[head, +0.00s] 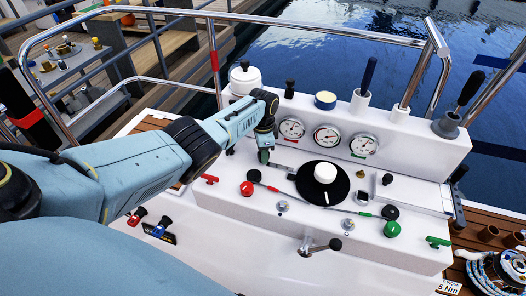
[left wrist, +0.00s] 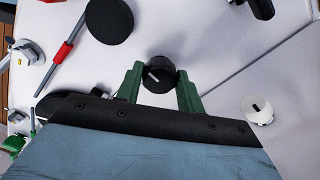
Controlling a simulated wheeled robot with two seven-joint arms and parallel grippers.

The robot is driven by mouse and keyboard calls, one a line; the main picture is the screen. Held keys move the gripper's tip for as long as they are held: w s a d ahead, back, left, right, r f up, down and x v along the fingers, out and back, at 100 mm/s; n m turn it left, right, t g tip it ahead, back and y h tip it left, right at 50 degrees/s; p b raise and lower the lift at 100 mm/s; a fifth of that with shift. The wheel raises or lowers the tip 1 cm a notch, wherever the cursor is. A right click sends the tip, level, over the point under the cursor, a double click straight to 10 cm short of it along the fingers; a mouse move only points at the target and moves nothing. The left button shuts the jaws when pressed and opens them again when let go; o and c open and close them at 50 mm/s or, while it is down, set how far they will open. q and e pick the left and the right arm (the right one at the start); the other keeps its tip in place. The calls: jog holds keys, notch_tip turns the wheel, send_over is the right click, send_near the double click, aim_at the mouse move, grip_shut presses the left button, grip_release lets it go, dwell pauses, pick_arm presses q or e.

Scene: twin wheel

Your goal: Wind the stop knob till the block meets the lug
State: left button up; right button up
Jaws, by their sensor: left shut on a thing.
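My left gripper (head: 264,156) reaches down to the white console deck, left of the black dial plate. In the left wrist view its green fingers (left wrist: 159,92) are shut on a black round knob (left wrist: 158,72) with a pale mark on its face. I take this as the stop knob; in the head view the gripper hides it. A short grey bar (head: 284,168) lies just right of the gripper, near the dial plate. I cannot make out for certain the block or the lug, or whether they touch. My right gripper is not in view.
A black dial plate (head: 310,190) with a white knob (head: 325,172) sits right of the gripper. Several gauges (head: 326,138) line the panel behind it. A red ball knob (head: 247,189) and a black-capped lever (head: 254,175) stand close in front. Chrome rails (head: 230,15) surround the console.

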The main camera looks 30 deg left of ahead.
pick_arm(q)
jog(key=shift+m, duration=2)
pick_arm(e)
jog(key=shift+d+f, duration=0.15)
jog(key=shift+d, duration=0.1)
pick_arm(q)
jog(key=o, duration=1)
notch_tip(320, 180, up, 13)
jog(key=p, duration=0.4)
jog(key=shift+r, duration=0.2)
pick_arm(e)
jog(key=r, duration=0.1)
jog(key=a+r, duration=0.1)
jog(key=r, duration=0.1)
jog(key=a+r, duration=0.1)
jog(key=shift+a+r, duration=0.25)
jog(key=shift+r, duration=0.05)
